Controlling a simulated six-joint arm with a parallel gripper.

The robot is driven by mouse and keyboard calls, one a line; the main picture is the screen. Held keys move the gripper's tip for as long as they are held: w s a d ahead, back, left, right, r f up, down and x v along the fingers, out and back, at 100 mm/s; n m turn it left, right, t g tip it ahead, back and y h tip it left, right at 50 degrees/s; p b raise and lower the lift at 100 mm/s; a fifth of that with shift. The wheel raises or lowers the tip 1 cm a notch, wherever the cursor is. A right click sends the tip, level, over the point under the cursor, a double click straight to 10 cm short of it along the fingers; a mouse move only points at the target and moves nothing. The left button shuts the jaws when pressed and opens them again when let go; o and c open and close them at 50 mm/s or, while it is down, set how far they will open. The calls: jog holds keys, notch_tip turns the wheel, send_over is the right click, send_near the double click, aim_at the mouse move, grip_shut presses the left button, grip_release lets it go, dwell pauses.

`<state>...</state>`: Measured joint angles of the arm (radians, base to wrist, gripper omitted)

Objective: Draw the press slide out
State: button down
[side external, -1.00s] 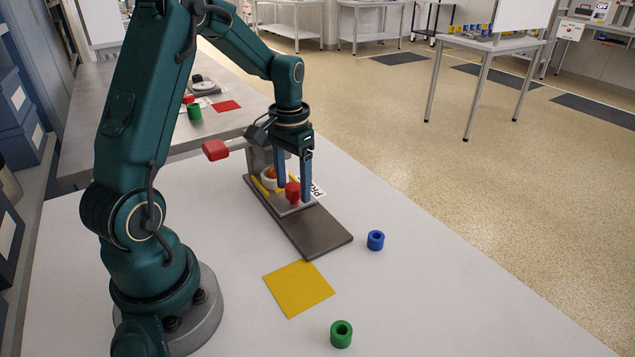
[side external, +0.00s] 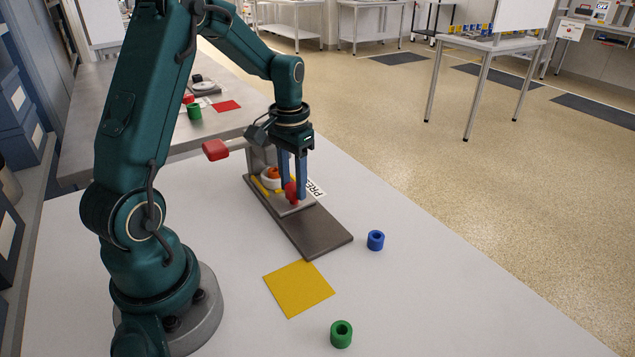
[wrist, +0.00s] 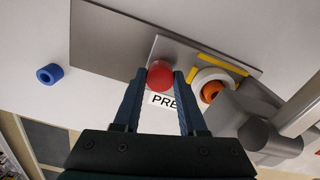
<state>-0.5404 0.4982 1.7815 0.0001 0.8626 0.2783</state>
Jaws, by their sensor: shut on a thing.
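The press stands on a long dark base plate (side external: 318,232) on the white table. Its slide (side external: 296,207) is a grey plate lying on that base and carries an upright red knob (side external: 291,192). My gripper (side external: 295,194) points down and is shut on the red knob. In the wrist view the knob (wrist: 160,75) sits between the two blue fingers (wrist: 157,85). A white ring (wrist: 212,85) with an orange piece (wrist: 211,92) inside lies on the slide, beside yellow strips (wrist: 222,62). The press handle (side external: 216,149) has a red grip. My gripper partly hides the press frame.
A blue ring (side external: 375,240) lies to the right of the base plate's near end. A yellow square (side external: 298,287) and a green ring (side external: 341,334) lie nearer the camera. A PRESS label, partly hidden, lies beside the press. The bare near part of the base plate is clear.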

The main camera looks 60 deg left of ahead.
dwell(0.7)
jog(key=d, duration=1)
jog(key=shift+w+d+r, duration=0.1)
jog(key=shift+d, duration=0.2)
jog(key=shift+c, duration=2.3)
grip_release()
jog(key=shift+r, duration=2.5)
jog(key=shift+r, duration=0.1)
